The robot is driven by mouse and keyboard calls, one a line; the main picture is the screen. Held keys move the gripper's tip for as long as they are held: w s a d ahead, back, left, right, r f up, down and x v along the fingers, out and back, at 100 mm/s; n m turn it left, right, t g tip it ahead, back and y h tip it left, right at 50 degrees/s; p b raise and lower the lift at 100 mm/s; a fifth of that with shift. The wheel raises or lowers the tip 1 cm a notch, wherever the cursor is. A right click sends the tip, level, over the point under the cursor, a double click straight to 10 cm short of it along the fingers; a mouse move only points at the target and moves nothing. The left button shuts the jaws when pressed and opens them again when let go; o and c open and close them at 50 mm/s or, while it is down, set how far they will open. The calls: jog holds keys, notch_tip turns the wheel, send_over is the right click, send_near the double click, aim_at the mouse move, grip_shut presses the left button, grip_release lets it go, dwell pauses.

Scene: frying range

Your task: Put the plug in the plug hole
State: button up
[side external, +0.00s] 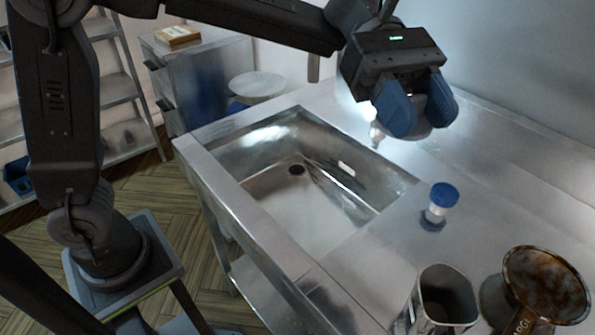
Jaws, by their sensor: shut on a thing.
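The sink (225,163) is a rectangular steel basin set in the steel counter. The plug hole (296,169) is a dark round opening in its floor, and nothing covers it. My gripper (416,112), with blue fingers, is above the counter to the right of the sink's far end, well away from the hole. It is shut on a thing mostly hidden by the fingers. A grey rounded edge shows just below them, which seems to be the plug (418,133). Its full shape and tilt cannot be told.
A metal can (447,298) and a brown-stained pan (545,288) stand at the front right. A small pale fitting (377,133) shows near the sink's far right rim. The basin looks empty.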

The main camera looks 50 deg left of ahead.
notch_tip(320, 180, up, 5)
jog(key=shift+r, duration=0.2)
jog(key=w+a+f+n+t, duration=0.1)
jog(key=w+a+n+t, duration=0.6)
jog(key=w, duration=0.5)
jog(key=n+t+y, duration=1.1)
jog(key=n+y, duration=0.2)
jog(key=n, duration=0.2)
send_over(311, 159)
jog(key=s, duration=0.5)
notch_tip(311, 159, down, 55)
jog(key=shift+w+r, duration=0.1)
jog(key=shift+w, duration=0.05)
jog(key=o, duration=0.9)
